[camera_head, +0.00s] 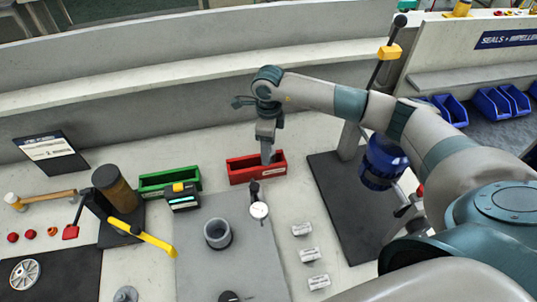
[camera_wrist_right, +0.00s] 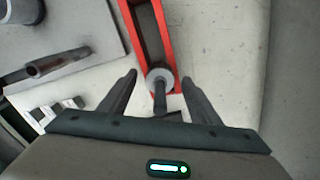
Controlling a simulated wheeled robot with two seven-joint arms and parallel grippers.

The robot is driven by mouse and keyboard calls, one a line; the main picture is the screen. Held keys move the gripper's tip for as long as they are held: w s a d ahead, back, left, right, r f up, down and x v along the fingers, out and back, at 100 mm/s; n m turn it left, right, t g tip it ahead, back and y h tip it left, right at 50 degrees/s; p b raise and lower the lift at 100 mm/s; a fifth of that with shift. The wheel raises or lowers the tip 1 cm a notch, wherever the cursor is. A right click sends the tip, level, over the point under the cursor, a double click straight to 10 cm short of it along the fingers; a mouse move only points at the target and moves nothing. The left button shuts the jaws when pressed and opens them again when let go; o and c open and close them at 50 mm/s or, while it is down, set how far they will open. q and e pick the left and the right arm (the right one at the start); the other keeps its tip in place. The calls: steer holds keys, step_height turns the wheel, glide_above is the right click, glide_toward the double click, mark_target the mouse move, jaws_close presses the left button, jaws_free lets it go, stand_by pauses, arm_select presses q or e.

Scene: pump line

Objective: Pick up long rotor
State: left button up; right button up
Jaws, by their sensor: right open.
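My right gripper (camera_head: 267,152) reaches down over the red tray (camera_head: 240,172) in the head view. In the right wrist view the gripper (camera_wrist_right: 160,85) is open. A grey disc with a dark shaft, which looks like the long rotor (camera_wrist_right: 159,79), stands at the near end of the red tray (camera_wrist_right: 129,20), between the open fingers. The fingers stand apart on both sides of it, and I see no contact. In the head view the rotor cannot be made out behind the gripper. My left gripper is not in view.
A green tray (camera_head: 155,184) stands left of the red one. A dial gauge (camera_head: 259,210) and a grey cup (camera_head: 217,233) are on the grey plate in front. Several small labelled blocks (camera_head: 309,255) lie to the right. A blue pump body (camera_head: 382,162) stands on the dark mat.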

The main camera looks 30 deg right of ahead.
jaws_close()
steer(key=shift+r, duration=0.15)
steer(key=shift+w+r+b, duration=0.1)
steer(key=shift+r+b, duration=0.4)
steer(key=shift+b, duration=0.05)
steer(key=r, duration=0.1)
steer(key=r+b, duration=0.2)
steer(key=shift+s+d, duration=0.35)
steer(key=shift+s, duration=0.05)
steer(key=s+d+r+b, duration=0.4)
steer(key=s+d+r, duration=0.2)
steer(key=s, duration=0.2)
steer(key=shift+s+r, duration=0.4)
